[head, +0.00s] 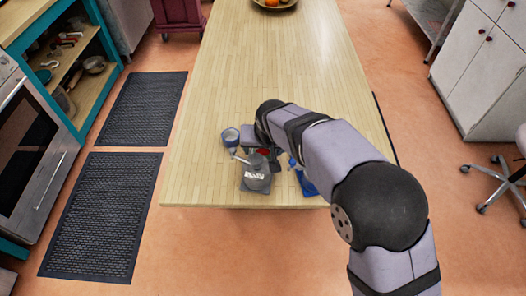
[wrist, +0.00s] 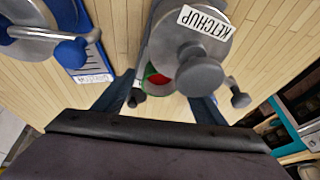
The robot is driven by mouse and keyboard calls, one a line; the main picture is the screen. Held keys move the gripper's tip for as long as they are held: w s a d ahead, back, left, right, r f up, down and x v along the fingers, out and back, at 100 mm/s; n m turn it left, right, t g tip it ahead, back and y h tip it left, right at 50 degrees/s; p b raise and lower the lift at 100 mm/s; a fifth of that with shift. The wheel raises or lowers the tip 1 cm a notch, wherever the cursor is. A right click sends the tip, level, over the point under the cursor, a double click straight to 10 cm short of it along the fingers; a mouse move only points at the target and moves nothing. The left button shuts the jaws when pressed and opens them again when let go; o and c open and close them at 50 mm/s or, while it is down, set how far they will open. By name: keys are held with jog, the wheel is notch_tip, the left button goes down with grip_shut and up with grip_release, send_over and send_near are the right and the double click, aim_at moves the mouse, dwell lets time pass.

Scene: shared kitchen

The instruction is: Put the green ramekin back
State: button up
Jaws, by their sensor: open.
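The green ramekin (wrist: 147,71) with red contents shows in the wrist view, partly hidden by the grey ketchup dispenser (wrist: 184,36). In the head view the red contents of the ramekin (head: 263,152) show as a small spot behind the dispenser (head: 256,181). My gripper (wrist: 160,100) is open, with one dark finger at each side of the ramekin in the picture. I cannot tell whether the fingers touch it. In the head view my wrist hides part of this area.
A dispenser with a blue base (wrist: 92,60) stands beside the ketchup one; part of its base (head: 306,184) shows in the head view. The wooden table (head: 265,60) is mostly clear behind.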

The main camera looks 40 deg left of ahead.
jog(key=c, duration=1.2)
jog(key=shift+r, duration=0.1)
notch_tip(320, 180, up, 10)
jog(key=b, duration=0.2)
